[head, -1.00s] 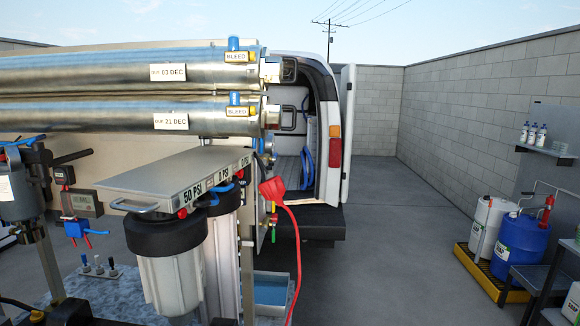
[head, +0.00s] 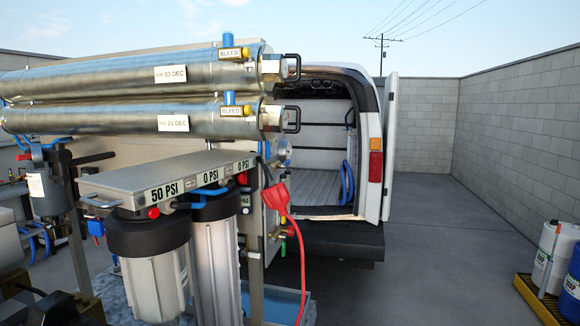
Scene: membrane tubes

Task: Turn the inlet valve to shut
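I cannot tell which part is the inlet valve; no label naming it is readable. A black lever-like bar (head: 94,158) sticks out beside the small filter housing (head: 47,185) at the left. I cannot make out my gripper in the picture.
Two steel membrane tubes (head: 120,80) lie across the upper left. Below them are a grey shelf (head: 150,180) marked "50 PSI" and "0 PSI" and two filter housings (head: 155,255). A van (head: 372,150) stands open behind. Drums (head: 552,255) stand right; the floor (head: 440,260) between is clear.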

